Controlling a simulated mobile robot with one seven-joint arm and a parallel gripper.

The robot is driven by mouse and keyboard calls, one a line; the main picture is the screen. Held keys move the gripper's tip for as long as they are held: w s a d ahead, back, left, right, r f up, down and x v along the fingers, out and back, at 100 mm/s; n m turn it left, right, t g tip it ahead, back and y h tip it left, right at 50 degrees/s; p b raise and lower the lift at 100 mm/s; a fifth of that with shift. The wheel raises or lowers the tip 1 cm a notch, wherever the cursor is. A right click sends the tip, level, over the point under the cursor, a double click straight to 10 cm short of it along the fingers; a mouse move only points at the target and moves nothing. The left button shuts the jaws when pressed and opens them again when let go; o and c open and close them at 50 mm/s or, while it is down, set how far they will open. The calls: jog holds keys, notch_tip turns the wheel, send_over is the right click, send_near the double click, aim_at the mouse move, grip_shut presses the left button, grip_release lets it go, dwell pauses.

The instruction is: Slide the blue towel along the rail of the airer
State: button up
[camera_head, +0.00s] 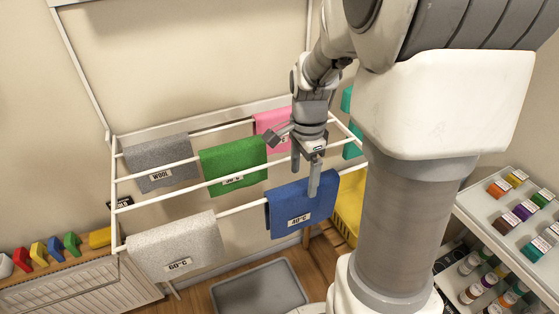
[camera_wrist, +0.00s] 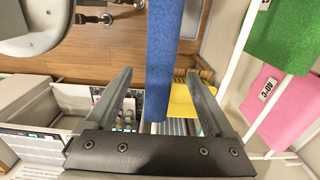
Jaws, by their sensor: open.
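The blue towel (camera_head: 292,213) hangs over the front rail of the white airer (camera_head: 200,184), towards its right end, with a 40°C label on its front. My gripper (camera_head: 305,172) is above and over the towel in the head view, its nearer finger overlapping the towel's upper edge. In the wrist view the blue towel (camera_wrist: 165,55) runs as a strip between my two spread fingers (camera_wrist: 158,78), with gaps on both sides. The gripper is open and holds nothing. I cannot tell how deep the towel lies between the fingers.
A light grey 60°C towel (camera_head: 178,243) hangs left on the same rail. Green (camera_head: 233,160), grey wool (camera_head: 160,172) and pink (camera_head: 268,122) towels hang on rails behind. Bare front rail (camera_head: 241,208) lies between the light grey and blue towels. A yellow basket (camera_head: 349,205) stands right.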

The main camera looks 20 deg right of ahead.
aim_at(338, 181)
notch_tip(338, 181, down, 7)
jog(key=shift+r, duration=0.1)
dwell(0.3)
grip_shut()
jog(key=shift+w+d, duration=0.15)
jog(key=shift+d, duration=4.95)
grip_release()
